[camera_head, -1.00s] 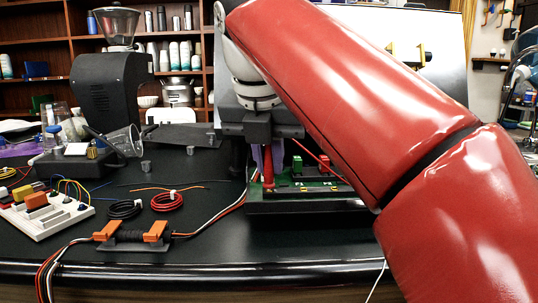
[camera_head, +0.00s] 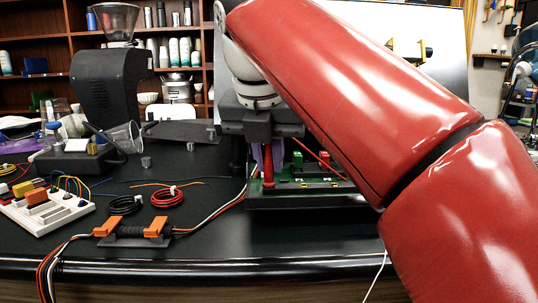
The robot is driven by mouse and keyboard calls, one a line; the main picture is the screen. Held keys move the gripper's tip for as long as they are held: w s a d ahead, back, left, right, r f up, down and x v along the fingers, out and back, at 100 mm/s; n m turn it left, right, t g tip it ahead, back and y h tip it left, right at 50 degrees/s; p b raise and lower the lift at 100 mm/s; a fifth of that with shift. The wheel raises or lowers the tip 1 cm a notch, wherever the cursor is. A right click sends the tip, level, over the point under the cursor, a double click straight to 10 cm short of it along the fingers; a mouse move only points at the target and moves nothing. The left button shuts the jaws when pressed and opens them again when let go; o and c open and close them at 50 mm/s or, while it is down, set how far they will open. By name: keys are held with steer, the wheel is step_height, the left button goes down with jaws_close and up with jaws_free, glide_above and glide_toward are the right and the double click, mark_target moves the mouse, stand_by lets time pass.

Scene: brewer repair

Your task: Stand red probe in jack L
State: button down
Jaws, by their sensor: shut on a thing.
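The red probe (camera_head: 268,166) stands upright under my gripper (camera_head: 267,143), at the left end of the green circuit board (camera_head: 320,180). My gripper is shut on the probe's upper part. The probe's lower end meets a red fitting at the board; I cannot tell whether its tip is inside a jack. No jack label is readable. A second red rod or lead (camera_head: 318,163) slants across the board, partly behind my arm. My arm hides the board's right part.
Orange clamps (camera_head: 155,228) with a cable bundle lie left of the board. A red wire coil (camera_head: 168,196) and a black coil (camera_head: 125,205) lie behind them. A white breadboard (camera_head: 45,218) is at far left. The table's front strip is clear.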

stand_by(0.3)
steer(key=c, duration=1.3)
jaws_free()
steer(key=shift+c, duration=0.2)
